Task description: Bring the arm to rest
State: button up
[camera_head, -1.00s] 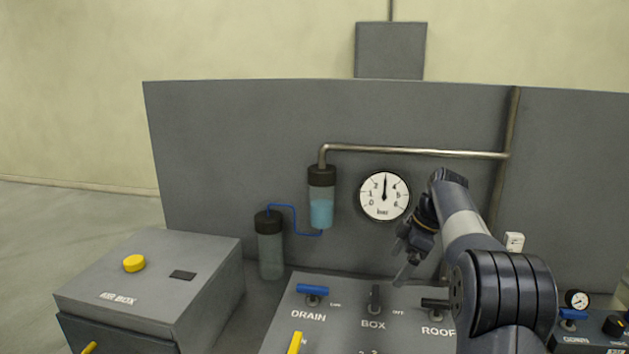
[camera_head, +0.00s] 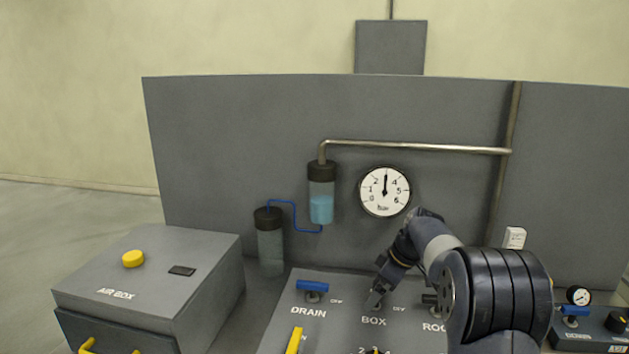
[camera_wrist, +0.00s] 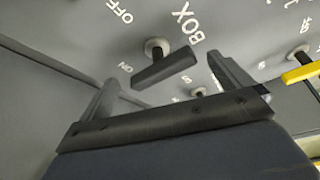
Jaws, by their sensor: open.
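My gripper (camera_head: 374,300) is low over the sloped grey panel, in front of the BOX valve in the head view, and largely covers that valve. In the wrist view the open gripper (camera_wrist: 165,80) has its two fingers apart, one on each side of the black BOX lever (camera_wrist: 165,69). The lever seems to lie between or just beyond the fingertips; I cannot tell whether they touch it. My arm comes in from the lower right and bends down toward the panel.
The blue DRAIN lever (camera_head: 312,286) is left of my gripper, and a yellow lever (camera_head: 295,340) is nearer. The gauge (camera_head: 384,191) and pipe (camera_head: 420,147) are on the back wall. The air box (camera_head: 150,280) is at left.

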jog(key=m, duration=0.2)
jog(key=m+t+h, duration=0.1)
jog(key=shift+s+a+m+b, duration=0.2)
jog(key=shift+m+b, duration=0.1)
jog(key=shift+m, duration=0.1)
jog(key=m+h, duration=0.1)
jog(key=m, duration=0.2)
jog(key=shift+s+m+t, duration=0.1)
jog(key=shift+m+t, duration=0.2)
jog(key=shift+t, duration=0.1)
jog(key=shift+a+m+h+b, duration=0.2)
jog(key=shift+m+h+b, duration=0.45)
jog(key=shift+m, duration=1)
jog(key=shift+a+m+h+b, duration=0.15)
jog(key=shift+m+h+b, duration=0.45)
jog(key=shift+m, duration=1.05)
jog(key=shift+r, duration=0.3)
jog(key=shift+v, duration=1.1)
jog(key=shift+s, duration=0.15)
